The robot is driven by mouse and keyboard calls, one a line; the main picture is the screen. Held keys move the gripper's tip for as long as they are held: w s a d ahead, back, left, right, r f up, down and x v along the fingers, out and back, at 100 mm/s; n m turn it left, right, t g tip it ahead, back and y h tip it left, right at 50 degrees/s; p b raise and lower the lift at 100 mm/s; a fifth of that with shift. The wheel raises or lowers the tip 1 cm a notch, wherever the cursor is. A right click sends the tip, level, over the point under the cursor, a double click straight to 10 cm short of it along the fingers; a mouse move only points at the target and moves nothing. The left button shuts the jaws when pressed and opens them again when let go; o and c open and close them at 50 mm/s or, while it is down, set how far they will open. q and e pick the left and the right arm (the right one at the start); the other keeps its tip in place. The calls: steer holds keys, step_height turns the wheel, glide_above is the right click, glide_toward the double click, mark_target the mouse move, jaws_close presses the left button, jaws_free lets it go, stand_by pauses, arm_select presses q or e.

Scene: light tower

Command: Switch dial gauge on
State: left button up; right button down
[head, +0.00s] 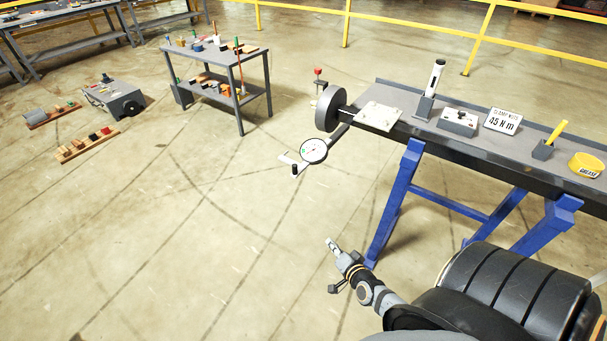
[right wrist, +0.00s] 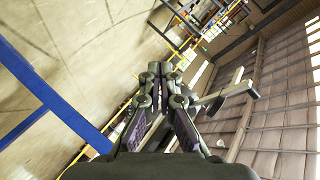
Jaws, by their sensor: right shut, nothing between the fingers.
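The dial gauge (head: 314,151) has a round white face with a dark rim. A small dark cylinder (head: 294,170) hangs at the bracket's end. Any switch on the gauge is too small to make out. My right gripper (head: 332,245) is below the gauge and apart from it, in front of the bench. Its fingers (right wrist: 166,72) are together and empty in the right wrist view. A pale bar with a dark end (right wrist: 232,90) beside them cannot be identified surely. My left gripper is not in view.
The workbench (head: 480,150) on blue legs (head: 396,200) holds a white plate (head: 380,115), a grey switch box (head: 459,121), a sign (head: 503,121) and a yellow grease tin (head: 586,165).

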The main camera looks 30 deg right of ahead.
steer(key=w+r+m+t+h, duration=0.1)
steer(key=w+r+m+t, duration=0.3)
steer(key=r, duration=1.5)
steer(key=m, duration=0.4)
steer(key=shift+a+h, duration=0.2)
steer(key=shift+h, duration=0.1)
steer(key=a+x, duration=0.3)
steer(key=x, duration=1)
steer(key=shift+w+d+p, duration=0.15)
steer(key=shift+w+p, duration=0.1)
steer(key=shift+p, duration=0.1)
